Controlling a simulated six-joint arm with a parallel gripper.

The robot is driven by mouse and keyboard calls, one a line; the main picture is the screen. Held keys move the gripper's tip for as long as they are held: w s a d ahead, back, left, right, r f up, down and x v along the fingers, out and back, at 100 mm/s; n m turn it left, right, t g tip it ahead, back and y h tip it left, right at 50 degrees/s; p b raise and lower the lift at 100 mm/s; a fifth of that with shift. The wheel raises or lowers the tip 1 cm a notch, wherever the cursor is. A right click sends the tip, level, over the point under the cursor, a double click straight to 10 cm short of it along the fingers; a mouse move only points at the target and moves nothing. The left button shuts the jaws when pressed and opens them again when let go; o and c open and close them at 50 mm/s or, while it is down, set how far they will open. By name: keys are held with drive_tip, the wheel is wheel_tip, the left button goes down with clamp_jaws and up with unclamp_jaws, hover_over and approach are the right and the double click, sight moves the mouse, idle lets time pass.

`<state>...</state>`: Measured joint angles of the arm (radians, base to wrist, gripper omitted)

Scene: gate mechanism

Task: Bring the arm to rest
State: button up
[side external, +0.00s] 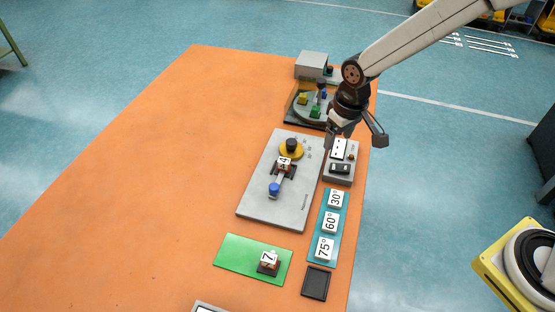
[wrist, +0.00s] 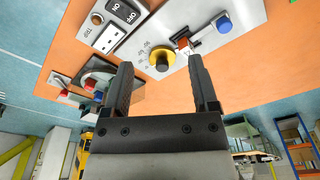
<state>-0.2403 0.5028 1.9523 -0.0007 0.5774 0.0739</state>
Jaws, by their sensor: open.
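My gripper (side external: 354,138) is raised at the back right of the orange table, over the area by the grey switch box (side external: 339,172). In the wrist view its two dark fingers (wrist: 161,66) are apart, with nothing held between them. The grey gate plate (side external: 260,205) lies left of the gripper in the side view. It bears a yellow dial with a black knob (side external: 291,146), a block marked 4 (side external: 284,163) and a lever with a blue knob (side external: 274,190). The yellow dial (wrist: 160,57) shows beyond the fingertips in the wrist view.
A turntable (side external: 308,103) with coloured blocks stands behind, beside a grey box (side external: 311,64). Angle tiles (side external: 330,222) lie on a teal strip. A block marked 7 (side external: 268,258) sits on a green mat (side external: 236,256). A black tray (side external: 316,283) is empty. The table's left side is clear.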

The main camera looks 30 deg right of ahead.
drive_tip(key=s+d+r+m+t, duration=0.1)
drive_tip(key=s+d+r+m, duration=0.1)
drive_tip(key=s+d, duration=0.8)
drive_tip(key=s+r, duration=0.1)
drive_tip(key=s, duration=0.3)
drive_tip(key=shift+s+d, duration=0.15)
drive_tip(key=shift+d, duration=0.05)
